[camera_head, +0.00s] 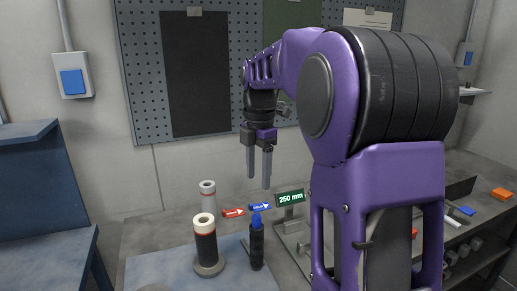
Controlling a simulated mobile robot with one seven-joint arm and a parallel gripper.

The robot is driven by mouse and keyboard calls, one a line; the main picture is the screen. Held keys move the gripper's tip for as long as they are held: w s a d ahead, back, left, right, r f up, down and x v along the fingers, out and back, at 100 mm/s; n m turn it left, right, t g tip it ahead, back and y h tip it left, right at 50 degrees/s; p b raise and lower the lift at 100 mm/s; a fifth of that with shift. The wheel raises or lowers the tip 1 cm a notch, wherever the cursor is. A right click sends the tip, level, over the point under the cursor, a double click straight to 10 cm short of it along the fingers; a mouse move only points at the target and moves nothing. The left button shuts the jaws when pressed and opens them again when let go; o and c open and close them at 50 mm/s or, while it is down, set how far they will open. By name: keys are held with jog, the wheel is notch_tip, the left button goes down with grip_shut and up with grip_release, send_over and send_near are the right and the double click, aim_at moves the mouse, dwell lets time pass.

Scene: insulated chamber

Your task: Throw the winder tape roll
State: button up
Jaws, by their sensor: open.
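My gripper (259,182) hangs pointing down above the bench, its two grey fingers apart and nothing between them. Below it stands a black upright handle (257,248) with a blue top, clear of the fingers. To its left, a black cylinder with a pale hollow top (205,244) stands on a round grey base. Behind that is a grey and white cylinder (208,200), also hollow at the top. I cannot tell which of these is the winder tape roll. My arm hides part of the bench on the right.
Red (233,212) and blue (260,206) arrow tags and a green "250 mm" sign (290,198) stand near the handle. A pegboard (145,75) is on the wall behind. The bench's front left (150,270) is bare. An orange block (502,194) lies far right.

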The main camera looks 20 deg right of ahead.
notch_tip(320, 180, up, 6)
jog(key=shift+f, duration=0.1)
jog(key=shift+f, duration=0.1)
dwell(0.4)
